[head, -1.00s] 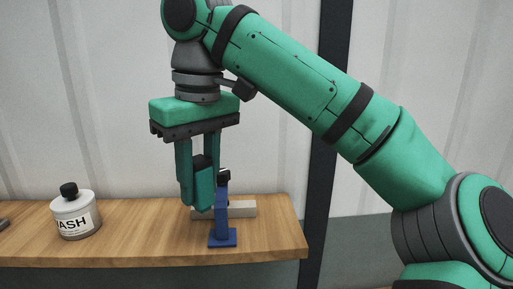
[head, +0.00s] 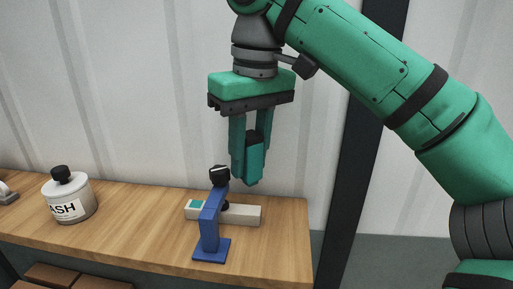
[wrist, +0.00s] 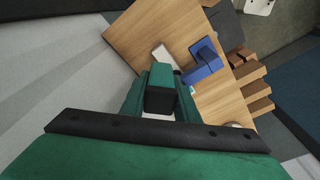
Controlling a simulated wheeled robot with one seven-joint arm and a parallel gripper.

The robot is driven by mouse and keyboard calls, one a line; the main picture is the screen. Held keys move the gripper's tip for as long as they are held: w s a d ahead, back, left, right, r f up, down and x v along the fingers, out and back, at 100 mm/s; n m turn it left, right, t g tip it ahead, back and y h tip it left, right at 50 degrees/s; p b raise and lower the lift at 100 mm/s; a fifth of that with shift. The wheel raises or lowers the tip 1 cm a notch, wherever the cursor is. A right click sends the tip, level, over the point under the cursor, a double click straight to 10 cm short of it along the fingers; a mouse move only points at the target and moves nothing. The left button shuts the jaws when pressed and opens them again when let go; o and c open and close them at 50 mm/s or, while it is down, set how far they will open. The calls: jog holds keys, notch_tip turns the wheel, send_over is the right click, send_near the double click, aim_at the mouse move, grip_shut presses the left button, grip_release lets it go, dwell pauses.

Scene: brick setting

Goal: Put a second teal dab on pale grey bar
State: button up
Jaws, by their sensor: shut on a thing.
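The pale grey bar (head: 246,216) lies on the wooden bench, and it also shows in the wrist view (wrist: 161,53). One teal dab (head: 197,204) is on its left end. A blue stand (head: 209,228) with a black top rises in front of the bar and hides part of it; it also shows in the wrist view (wrist: 204,62). My gripper (head: 247,165) is shut on a teal block-like applicator (head: 254,163) with a dark upper part. The applicator hangs upright above the right half of the bar, apart from it. Its lower tip shows no contact.
A white jar labelled "ASH" (head: 68,197) with a black lid stands to the left on the bench (head: 130,228). A grey metal item (head: 6,193) lies at the far left. Brown bricks (head: 80,277) sit below the front edge. The bench ends just right of the bar.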

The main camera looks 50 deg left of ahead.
aim_at(248, 185)
jog(key=shift+s+f, duration=0.2)
jog(key=shift+f, duration=2.3)
jog(key=shift+f, duration=0.6)
jog(key=shift+r, duration=0.15)
jog(key=shift+r, duration=3.45)
jog(key=shift+w, duration=0.15)
